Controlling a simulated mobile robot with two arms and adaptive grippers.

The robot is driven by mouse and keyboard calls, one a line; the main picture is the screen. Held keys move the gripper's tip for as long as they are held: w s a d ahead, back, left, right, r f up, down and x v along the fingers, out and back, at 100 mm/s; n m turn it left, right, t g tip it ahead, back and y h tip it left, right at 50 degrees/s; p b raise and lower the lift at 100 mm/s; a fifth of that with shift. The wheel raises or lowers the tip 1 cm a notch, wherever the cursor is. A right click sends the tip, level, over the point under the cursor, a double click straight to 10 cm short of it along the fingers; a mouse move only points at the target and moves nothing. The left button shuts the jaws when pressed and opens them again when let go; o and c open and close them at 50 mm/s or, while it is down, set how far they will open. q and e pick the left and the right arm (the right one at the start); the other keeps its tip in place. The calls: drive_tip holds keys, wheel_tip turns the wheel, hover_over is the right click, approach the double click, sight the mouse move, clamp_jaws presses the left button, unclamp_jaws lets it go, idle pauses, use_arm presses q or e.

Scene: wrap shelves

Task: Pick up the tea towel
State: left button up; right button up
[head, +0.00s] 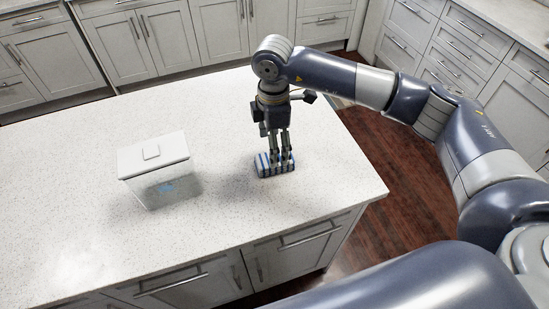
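The tea towel (263,170) is a small folded block with blue, white and dark stripes. It lies on the white speckled island counter, near its front right part. My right gripper (279,159) points straight down over it, with its fingertips at the towel's upper part. I cannot tell whether the fingers are closed on the cloth or only beside it. The fingers hide part of the towel's back and top. My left gripper is not in view.
A clear box with a white lid (139,158) stands on the island counter (75,215) to the left of the towel, with something small and blue inside. The counter between them is clear. Grey cabinets (140,35) line the back and right.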

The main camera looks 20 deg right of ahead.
drive_tip(key=shift+f, duration=0.3)
drive_tip(key=shift+f+p, duration=0.3)
drive_tip(key=shift+p, duration=0.05)
drive_tip(key=f+p, duration=0.2)
drive_tip(key=f, duration=0.2)
drive_tip(key=shift+s+f, duration=0.1)
drive_tip(key=shift+s, duration=0.1)
drive_tip(key=shift+f, duration=0.25)
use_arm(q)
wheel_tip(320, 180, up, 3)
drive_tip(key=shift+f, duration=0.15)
use_arm(e)
drive_tip(key=c, duration=1.1)
